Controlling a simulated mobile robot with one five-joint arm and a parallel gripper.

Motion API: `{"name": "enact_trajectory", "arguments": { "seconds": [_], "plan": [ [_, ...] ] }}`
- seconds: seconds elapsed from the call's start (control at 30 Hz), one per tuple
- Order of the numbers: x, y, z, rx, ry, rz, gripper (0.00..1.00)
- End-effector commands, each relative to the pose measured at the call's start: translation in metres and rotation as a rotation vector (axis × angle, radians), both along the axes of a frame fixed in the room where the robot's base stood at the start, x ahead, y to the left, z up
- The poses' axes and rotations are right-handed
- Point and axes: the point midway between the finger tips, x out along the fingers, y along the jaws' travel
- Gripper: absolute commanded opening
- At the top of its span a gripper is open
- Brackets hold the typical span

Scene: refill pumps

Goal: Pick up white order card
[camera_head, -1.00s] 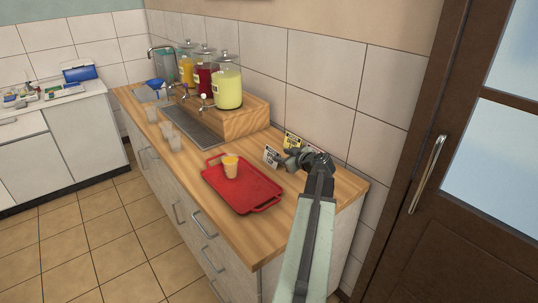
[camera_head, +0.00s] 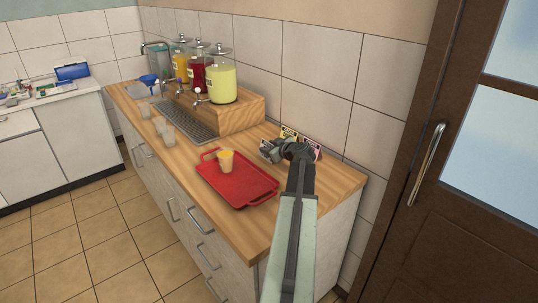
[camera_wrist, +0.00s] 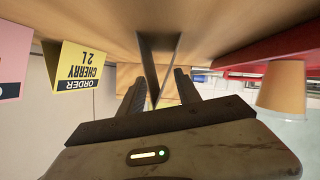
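The white order card (camera_head: 265,144) stands on the wooden counter (camera_head: 335,182) in the head view, partly hidden behind my gripper (camera_head: 270,153). In the wrist view, which is upside down, a dark tent-shaped card (camera_wrist: 157,58) shows end-on between the fingertips of my gripper (camera_wrist: 160,82); it appears to be the white card, but its face is hidden. The fingers are apart, one on each side of it, with no clear grip. A yellow card (camera_head: 288,133) reading "ORDER CHERRY 2L" also shows in the wrist view (camera_wrist: 80,70).
A pink card (camera_head: 313,148) stands right of the yellow one. A red tray (camera_head: 245,198) with an orange-filled cup (camera_head: 226,162) lies left of my gripper. Drink dispensers (camera_head: 221,82) stand on a wooden block behind. A tiled wall backs the counter.

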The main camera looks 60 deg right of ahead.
Motion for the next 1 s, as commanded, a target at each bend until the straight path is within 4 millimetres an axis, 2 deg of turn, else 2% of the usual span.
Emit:
{"name": "enact_trajectory", "arguments": {
  "seconds": [0.1, 0.13, 0.27, 0.77, 0.87, 1.0],
  "plan": [
    [-0.001, 0.0, 0.001, 0.0, 0.0, 0.0, 0.4],
    [-0.001, 0.001, 0.001, 0.0, 0.0, 0.0, 0.37],
    [-0.001, 0.001, 0.001, 0.0, 0.0, 0.0, 0.01],
    [-0.002, 0.0, 0.001, -0.001, 0.001, 0.0, 0.0],
    [-0.002, 0.0, 0.006, -0.001, 0.002, -0.001, 0.0],
    [-0.002, 0.0, 0.023, 0.0, 0.001, -0.001, 0.0]
  ]
}}
